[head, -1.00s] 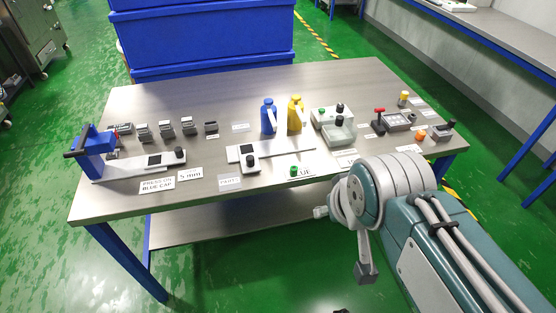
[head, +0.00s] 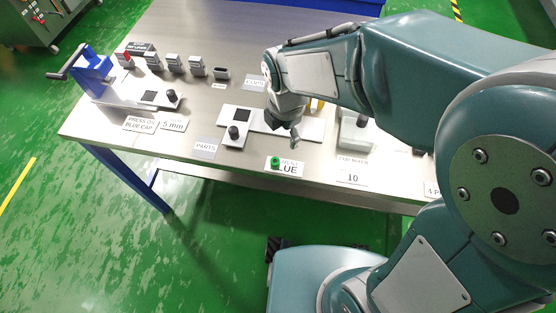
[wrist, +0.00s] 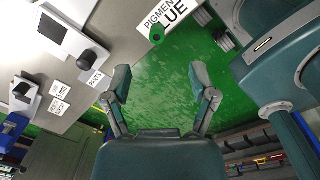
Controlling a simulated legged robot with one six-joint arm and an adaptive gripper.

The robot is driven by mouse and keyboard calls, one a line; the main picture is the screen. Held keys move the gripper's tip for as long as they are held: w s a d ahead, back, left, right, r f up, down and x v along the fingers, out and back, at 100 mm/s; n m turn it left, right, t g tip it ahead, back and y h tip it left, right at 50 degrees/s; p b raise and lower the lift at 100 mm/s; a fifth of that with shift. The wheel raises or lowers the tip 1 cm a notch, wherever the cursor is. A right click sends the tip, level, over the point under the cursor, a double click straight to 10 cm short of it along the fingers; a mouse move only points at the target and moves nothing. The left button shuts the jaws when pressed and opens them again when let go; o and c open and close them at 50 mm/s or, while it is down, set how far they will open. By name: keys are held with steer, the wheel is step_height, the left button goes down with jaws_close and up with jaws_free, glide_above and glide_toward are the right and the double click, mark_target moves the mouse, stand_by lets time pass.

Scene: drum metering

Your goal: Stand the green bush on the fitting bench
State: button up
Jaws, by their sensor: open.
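The green bush (head: 275,162) is a small green ring-shaped piece near the front edge of the bench, at the PIGMENT BLUE label. In the wrist view the bush (wrist: 157,34) shows its dark hole, beyond my fingertips and roughly between their lines. The bench (head: 120,105) has a grey steel top and blue legs. I cannot tell whether a separate part of it is the fitting bench. My gripper (head: 293,143) hangs above the front of the bench, just up and right of the bush in the head view. In the wrist view my gripper (wrist: 160,82) is open and empty.
A white fixture with a black square and knob (head: 234,133) stands left of the bush. A blue hand press (head: 95,70) stands at the far left, with several grey blocks (head: 174,63) behind. My arm hides much of the right side. Green floor lies before the bench.

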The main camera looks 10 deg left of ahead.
mark_target(275, 160)
steer(key=a+f+n, duration=0.2)
steer(key=a+f, duration=0.1)
steer(key=shift+n, duration=0.3)
steer(key=f, duration=0.1)
steer(key=d+f, duration=0.1)
steer(key=f, duration=0.1)
steer(key=shift+s+d+f, duration=0.1)
steer(key=shift+d+f, duration=0.1)
steer(key=shift+f, duration=0.1)
steer(key=shift+d+f, duration=0.2)
steer(key=shift+f, duration=0.4)
steer(key=f, duration=0.1)
steer(key=a+f, duration=0.1)
steer(key=f, duration=0.3)
steer(key=shift+s+a, duration=0.2)
steer(key=shift+a, duration=0.1)
steer(key=shift+d, duration=0.35)
steer(key=shift+c, duration=0.9)
jaws_close()
